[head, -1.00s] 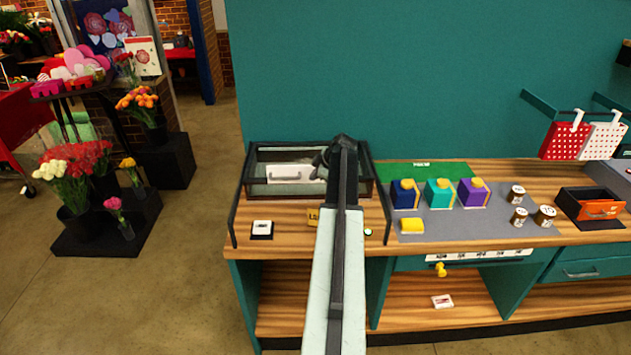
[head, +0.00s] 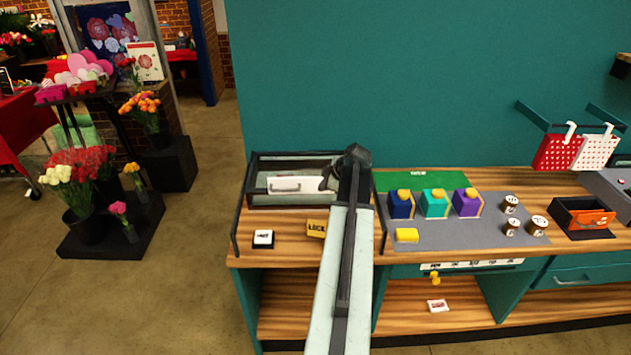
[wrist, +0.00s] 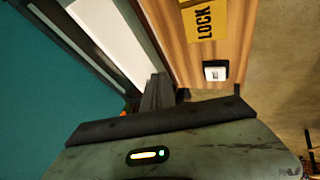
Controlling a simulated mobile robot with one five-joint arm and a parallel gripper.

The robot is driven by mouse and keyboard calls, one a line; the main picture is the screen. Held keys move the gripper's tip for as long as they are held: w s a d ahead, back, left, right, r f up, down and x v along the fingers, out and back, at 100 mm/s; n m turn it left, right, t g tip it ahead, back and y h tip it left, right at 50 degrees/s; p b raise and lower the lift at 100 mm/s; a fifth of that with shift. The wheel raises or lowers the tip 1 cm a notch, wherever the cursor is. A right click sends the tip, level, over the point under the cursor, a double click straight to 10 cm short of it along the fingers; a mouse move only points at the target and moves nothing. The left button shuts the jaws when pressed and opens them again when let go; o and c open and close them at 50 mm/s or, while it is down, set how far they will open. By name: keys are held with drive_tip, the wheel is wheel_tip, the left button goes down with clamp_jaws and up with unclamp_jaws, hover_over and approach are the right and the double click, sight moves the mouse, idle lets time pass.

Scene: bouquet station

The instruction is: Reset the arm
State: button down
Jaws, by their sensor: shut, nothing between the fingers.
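My arm reaches forward over the wooden counter (head: 290,249) in the head view, its wrist joint at the glass-walled case (head: 290,200). In the head view my gripper is mostly hidden behind that joint. In the wrist view my gripper (wrist: 157,88) has its fingers together with nothing between them. A white panel with a handle (head: 290,184) is at the front of the case; a pale panel also shows in the wrist view (wrist: 108,28), left of the fingers. A yellow LOCK label (wrist: 205,18) and a small white block (wrist: 215,70) lie to their right.
Right of my arm, a grey mat (head: 455,237) holds three coloured boxes, a yellow block (head: 407,235) and several small jars. An orange item sits in a black tray (head: 570,228). Flower buckets stand on a black stand (head: 100,240) at left. A teal wall (head: 420,80) rises behind.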

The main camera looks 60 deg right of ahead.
drive_tip(key=shift+s+a+r, duration=0.1)
drive_tip(key=shift+s+r, duration=0.3)
drive_tip(key=shift+r, duration=0.1)
